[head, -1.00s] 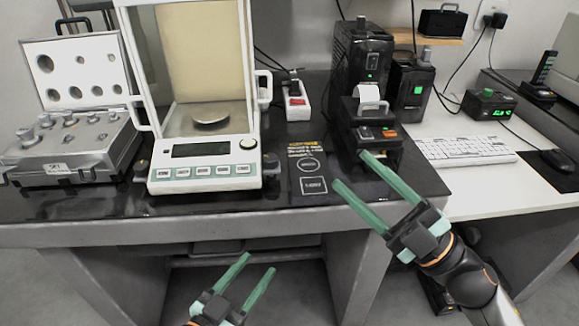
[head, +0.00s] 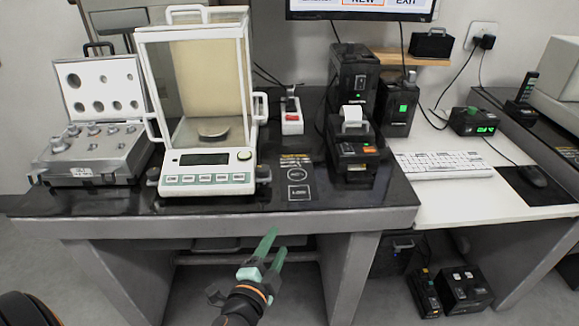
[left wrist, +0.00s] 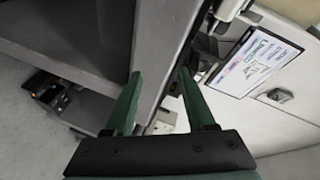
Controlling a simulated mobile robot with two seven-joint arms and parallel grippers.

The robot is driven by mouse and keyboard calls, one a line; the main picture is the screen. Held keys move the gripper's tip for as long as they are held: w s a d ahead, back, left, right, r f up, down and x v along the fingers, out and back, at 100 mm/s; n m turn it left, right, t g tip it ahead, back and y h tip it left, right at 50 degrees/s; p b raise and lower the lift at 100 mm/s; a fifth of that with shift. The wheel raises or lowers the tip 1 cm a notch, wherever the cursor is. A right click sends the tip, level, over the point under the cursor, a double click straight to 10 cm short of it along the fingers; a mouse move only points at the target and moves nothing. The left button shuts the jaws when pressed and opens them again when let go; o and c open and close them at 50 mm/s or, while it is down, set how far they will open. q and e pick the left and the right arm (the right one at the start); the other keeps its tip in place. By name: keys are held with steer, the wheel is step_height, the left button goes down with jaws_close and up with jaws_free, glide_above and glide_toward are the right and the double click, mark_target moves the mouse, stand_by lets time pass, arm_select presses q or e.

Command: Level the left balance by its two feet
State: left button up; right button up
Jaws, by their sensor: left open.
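The white balance (head: 208,180) with its glass draft shield stands on the black tabletop, left of the middle. Its display is dark. Its left foot (head: 153,174) and right foot (head: 263,173) show as dark knobs at the front corners. The bubble level cannot be made out. My left gripper (head: 279,238) has green fingers. It is open and empty, in front of the table's front edge, below the right foot and apart from it. In the left wrist view its open fingers (left wrist: 160,78) show with nothing between them. My right gripper is out of view.
A weight case (head: 90,160) with its lid up stands left of the balance. The table's front edge (head: 200,228) lies between my left gripper and the tabletop.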

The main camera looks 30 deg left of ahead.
mark_target(262, 175)
arm_select(q)
steer(key=w+a+r+m+y+p, duration=0.1)
steer(key=a+r+m+y+p, duration=0.1)
steer(key=a+r+y, duration=0.4)
steer(key=shift+h, duration=0.6)
steer(key=x, duration=0.8)
steer(key=r+p+x, duration=0.1)
steer(key=x, duration=0.3)
steer(key=shift+w+d+r, duration=0.1)
steer(key=shift+w+d, duration=0.1)
steer(key=shift+d, duration=0.15)
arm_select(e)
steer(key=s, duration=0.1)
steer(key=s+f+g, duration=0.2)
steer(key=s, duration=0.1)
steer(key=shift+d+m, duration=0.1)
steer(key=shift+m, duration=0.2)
arm_select(q)
steer(key=shift+c, duration=0.2)
jaws_close()
